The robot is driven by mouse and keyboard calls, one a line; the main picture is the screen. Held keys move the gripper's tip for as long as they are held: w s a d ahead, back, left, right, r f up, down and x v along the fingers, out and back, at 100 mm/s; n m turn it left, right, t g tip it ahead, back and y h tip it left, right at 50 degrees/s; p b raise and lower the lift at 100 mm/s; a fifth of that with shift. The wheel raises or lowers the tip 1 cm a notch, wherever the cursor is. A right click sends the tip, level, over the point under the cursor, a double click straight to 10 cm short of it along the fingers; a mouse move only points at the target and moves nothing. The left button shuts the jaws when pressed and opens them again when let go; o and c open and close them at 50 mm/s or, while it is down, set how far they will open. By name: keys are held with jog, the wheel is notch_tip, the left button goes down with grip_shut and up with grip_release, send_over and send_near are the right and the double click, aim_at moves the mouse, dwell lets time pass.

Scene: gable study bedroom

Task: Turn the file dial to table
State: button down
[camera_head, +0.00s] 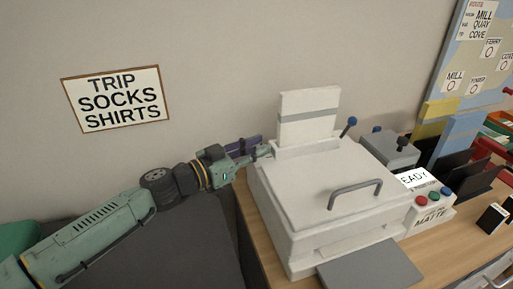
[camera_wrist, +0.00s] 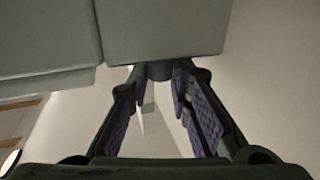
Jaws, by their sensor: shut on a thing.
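My gripper (camera_head: 262,152) is at the left back side of the white printer (camera_head: 345,190), with its fingers pointing at the printer. In the wrist view my gripper (camera_wrist: 160,78) has its fingertips closed in on a short dark round knob (camera_wrist: 160,71) at the edge of the printer's pale body (camera_wrist: 165,28). The knob appears to be the file dial. Its markings and pointer are not visible, so its setting cannot be told. In the head view the fingers and the printer body hide the knob.
A grey tray (camera_head: 370,268) sticks out at the printer's front. The wooden desk (camera_head: 446,250) has free room at the front right. A sign (camera_head: 116,99) hangs on the wall.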

jog(key=m+g, duration=0.1)
jog(key=m+g+h, duration=0.1)
jog(key=g, duration=0.1)
jog(key=m+g+h, duration=0.1)
jog(key=shift+w+a+g, duration=0.1)
jog(key=shift+w+g, duration=0.2)
jog(key=shift+g, duration=0.1)
jog(key=shift+w+m+g+h, duration=0.1)
jog(key=shift+m+g+h, duration=0.6)
jog(key=shift+m+g, duration=1.25)
jog(key=shift+g, duration=0.45)
jog(key=c, duration=1.7)
grip_release()
jog(key=shift+a, duration=0.1)
jog(key=a, duration=0.7)
jog(key=shift+s+a, duration=0.2)
